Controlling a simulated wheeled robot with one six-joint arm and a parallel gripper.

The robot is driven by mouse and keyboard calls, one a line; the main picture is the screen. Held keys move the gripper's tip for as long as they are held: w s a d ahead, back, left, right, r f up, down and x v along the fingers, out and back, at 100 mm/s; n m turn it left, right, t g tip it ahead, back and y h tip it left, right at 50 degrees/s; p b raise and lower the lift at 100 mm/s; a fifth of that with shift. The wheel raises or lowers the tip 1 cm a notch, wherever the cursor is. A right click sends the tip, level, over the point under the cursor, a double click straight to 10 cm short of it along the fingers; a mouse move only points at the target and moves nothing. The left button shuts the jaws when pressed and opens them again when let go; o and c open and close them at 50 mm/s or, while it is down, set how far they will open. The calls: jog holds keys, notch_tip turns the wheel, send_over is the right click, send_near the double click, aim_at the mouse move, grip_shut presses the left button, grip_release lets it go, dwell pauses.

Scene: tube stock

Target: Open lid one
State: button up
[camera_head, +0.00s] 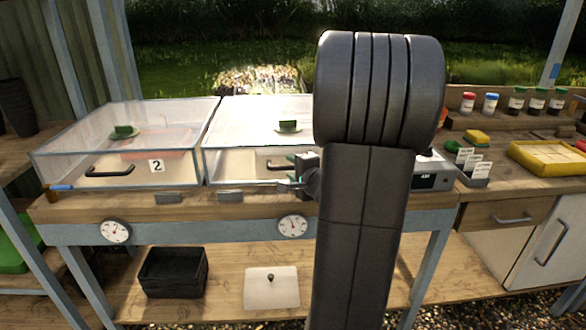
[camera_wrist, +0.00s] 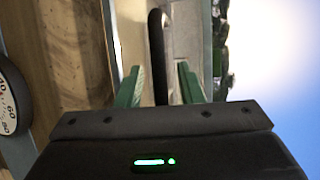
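Two clear boxes with see-through lids stand side by side on the bench. The left box (camera_head: 75,168) bears a label 2 and a black handle (camera_head: 110,171). The right box (camera_head: 232,165) shows no readable number; my arm hides its right part. Its lid (camera_head: 245,118) looks shut, and its black handle (camera_head: 279,166) is partly covered by my gripper. My gripper (camera_head: 287,184) is at the front of this box. In the wrist view, its green fingers (camera_wrist: 160,84) are apart, with the black handle bar (camera_wrist: 157,50) between them in the picture; contact does not show.
Dials (camera_head: 292,226) sit on the bench front. A display device (camera_head: 433,177) and a yellow tray (camera_head: 552,158) stand to the right. A black crate (camera_head: 173,272) is on the lower shelf.

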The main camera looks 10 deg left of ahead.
grip_shut()
